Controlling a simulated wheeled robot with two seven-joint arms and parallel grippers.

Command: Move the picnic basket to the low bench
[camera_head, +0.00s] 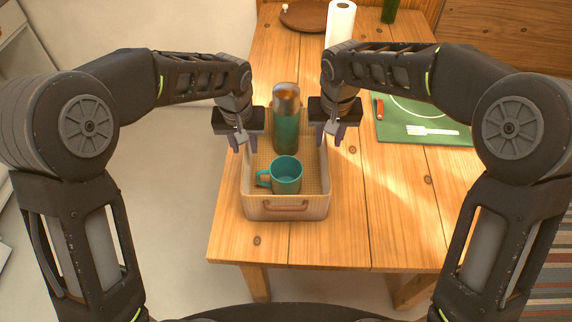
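The picnic basket (256,207) is a pale, open-topped box with a woven-looking inside and a brown leather pull on its near end. It stands on the wooden table and holds a teal mug (287,175) and a teal bottle (286,132) with a metal-and-orange top. My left gripper (239,146) points down at the basket's left side, and my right gripper (332,142) points down at its right side. Both are close to the side rims. Whether the fingers touch or hold side pulls is hidden by the grippers.
The wooden table (385,220) has bare room right of the basket. A green board (428,117) with a white fork and an orange-handled tool lies there. A paper roll (340,22), round wooden board (303,17) and green bottle (389,10) stand behind. No low bench is clearly identifiable.

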